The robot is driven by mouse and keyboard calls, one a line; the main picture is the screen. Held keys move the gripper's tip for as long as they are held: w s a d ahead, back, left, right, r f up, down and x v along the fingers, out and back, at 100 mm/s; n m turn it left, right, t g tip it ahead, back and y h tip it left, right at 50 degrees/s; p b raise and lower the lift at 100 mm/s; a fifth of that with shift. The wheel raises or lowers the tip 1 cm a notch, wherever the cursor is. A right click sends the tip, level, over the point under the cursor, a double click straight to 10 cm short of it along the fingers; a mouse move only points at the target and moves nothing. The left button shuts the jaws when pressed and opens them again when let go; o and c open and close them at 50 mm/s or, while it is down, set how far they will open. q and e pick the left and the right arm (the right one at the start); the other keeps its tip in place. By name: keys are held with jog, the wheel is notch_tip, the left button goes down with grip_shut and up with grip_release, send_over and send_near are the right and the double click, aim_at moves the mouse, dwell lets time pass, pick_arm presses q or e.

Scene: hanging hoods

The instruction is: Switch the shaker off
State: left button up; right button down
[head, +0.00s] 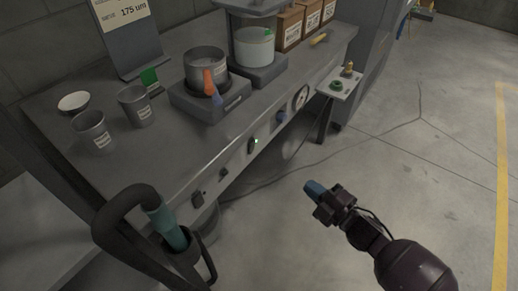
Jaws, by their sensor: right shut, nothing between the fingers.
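A grey shaker-like machine (258,72) stands at the back of the bench, with a pale, light-filled vessel (253,47) on it under a top plate. I cannot tell which control belongs to the shaker. My right gripper (314,189), with blue fingertips, is shut and empty over the floor, in front of the bench and apart from the panel. My left gripper is not in view.
Metal cups (92,131) stand at the left. A side box (341,82) carries a green button. Open floor (430,150) lies right.

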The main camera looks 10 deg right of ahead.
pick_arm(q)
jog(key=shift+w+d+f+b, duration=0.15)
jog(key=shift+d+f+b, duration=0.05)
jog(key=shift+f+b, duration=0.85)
pick_arm(e)
jog(key=w+n+y, duration=0.1)
jog(key=n, duration=0.1)
jog(key=w+a+n+g+y, duration=0.1)
jog(key=w+n, duration=0.1)
jog(key=w+f+n+g+y, duration=0.1)
jog(key=w+n+y, duration=0.1)
jog(key=shift+w+a+n, duration=0.25)
jog(key=shift+a+n, duration=0.05)
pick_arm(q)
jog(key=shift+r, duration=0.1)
pick_arm(e)
jog(key=b, duration=0.2)
send_near(253, 145)
jog(key=x, duration=0.5)
jog(key=shift+w+a+f, duration=0.2)
jog(key=shift+w+a, duration=0.05)
jog(key=shift+w, duration=0.05)
jog(key=shift+b+x, duration=0.3)
jog(key=shift+x, duration=0.6)
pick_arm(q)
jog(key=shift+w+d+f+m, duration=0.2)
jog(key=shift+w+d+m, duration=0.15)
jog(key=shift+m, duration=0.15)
pick_arm(e)
jog(key=shift+r, duration=0.15)
